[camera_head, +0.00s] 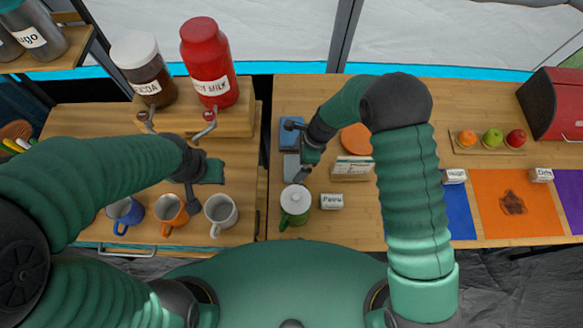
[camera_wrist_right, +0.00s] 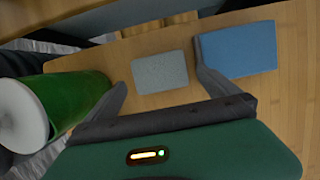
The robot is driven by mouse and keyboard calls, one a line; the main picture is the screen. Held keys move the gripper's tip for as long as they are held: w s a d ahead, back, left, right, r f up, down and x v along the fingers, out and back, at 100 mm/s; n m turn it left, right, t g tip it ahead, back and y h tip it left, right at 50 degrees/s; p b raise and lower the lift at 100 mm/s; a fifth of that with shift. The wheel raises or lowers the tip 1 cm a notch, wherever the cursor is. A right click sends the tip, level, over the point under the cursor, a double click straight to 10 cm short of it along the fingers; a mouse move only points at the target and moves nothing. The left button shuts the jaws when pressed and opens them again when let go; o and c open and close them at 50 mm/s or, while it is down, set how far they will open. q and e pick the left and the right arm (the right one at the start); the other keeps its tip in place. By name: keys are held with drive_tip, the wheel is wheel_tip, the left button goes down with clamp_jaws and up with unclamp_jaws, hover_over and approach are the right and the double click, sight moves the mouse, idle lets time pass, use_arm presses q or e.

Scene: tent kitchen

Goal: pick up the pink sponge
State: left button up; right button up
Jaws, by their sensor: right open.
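I see no clearly pink sponge in either view. A flat grey block (camera_head: 291,167), sponge-like in shape, lies on the right wooden table, and it also shows in the right wrist view (camera_wrist_right: 160,72). A blue block (camera_head: 291,132) lies just behind it, also seen in the right wrist view (camera_wrist_right: 238,50). My right gripper (camera_head: 298,152) is open over the grey block. In the right wrist view its fingers (camera_wrist_right: 160,86) stand either side of the grey block's near part, apparently with nothing held. My left gripper (camera_head: 196,177) is over the left table; its jaw opening is unclear.
A labelled white box (camera_head: 332,201), a brown-white block (camera_head: 352,168) and an orange disc (camera_head: 356,138) lie to the right. Mugs (camera_head: 221,212) stand below my left gripper. A gap separates the tables.

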sight(294, 167)
drive_tip(key=x, duration=0.4)
drive_tip(key=shift+d+f, duration=0.3)
drive_tip(key=shift+f, duration=0.1)
drive_tip(key=shift+a, duration=0.35)
drive_tip(key=c, duration=0.7)
drive_tip(key=shift+d, duration=0.15)
drive_tip(key=c, duration=0.6)
wheel_tip(294, 167, up, 10)
drive_tip(key=shift+r, duration=0.1)
